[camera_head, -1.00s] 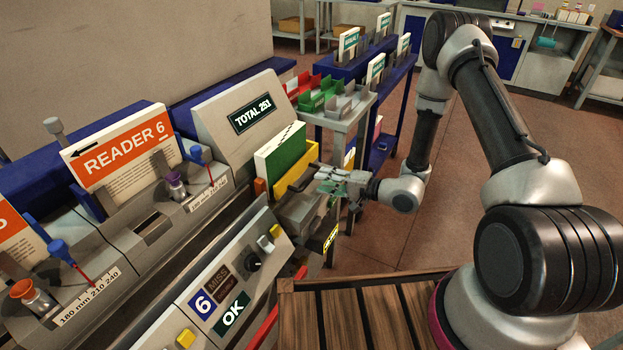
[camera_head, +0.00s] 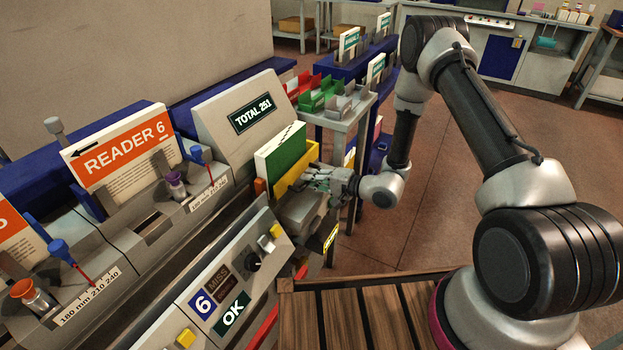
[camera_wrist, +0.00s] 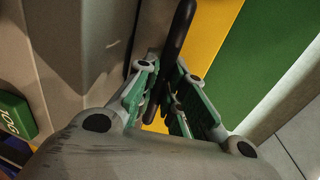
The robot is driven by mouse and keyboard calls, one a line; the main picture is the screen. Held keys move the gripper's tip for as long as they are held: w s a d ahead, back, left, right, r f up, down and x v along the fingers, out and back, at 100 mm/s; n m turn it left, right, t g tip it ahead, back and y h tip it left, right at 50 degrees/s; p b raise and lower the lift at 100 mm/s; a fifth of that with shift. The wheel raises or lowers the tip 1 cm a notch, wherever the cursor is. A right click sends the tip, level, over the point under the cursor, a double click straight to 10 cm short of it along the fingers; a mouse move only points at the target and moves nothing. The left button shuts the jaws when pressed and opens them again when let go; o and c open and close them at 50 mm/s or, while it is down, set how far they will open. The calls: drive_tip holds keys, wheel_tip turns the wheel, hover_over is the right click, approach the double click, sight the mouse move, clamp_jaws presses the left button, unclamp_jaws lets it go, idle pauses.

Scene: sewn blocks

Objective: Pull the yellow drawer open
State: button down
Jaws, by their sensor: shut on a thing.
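A dark bar handle (camera_wrist: 178,30) stands out from the yellow front. My gripper (camera_wrist: 163,95) is at the handle, its green-padded fingers on either side of the bar and shut on it. In the head view my gripper (camera_head: 322,178) is at the drawer's right side and hides most of the handle. The drawer looks closed or nearly so; I cannot tell exactly.
A console with an OK panel (camera_head: 232,313) and the READER 6 sign (camera_head: 125,147) lies to the left. A small table (camera_head: 352,118) with red, green and grey holders stands behind. A slatted wooden surface (camera_head: 350,315) is at the front. Open floor lies to the right.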

drive_tip(key=f+v, duration=0.1)
drive_tip(key=v, duration=0.8)
drive_tip(key=shift+d+f, duration=0.2)
drive_tip(key=shift+f, duration=0.25)
drive_tip(key=shift+s, duration=0.1)
drive_tip(key=c, duration=1.5)
unclamp_jaws()
drive_tip(key=v, duration=1.2)
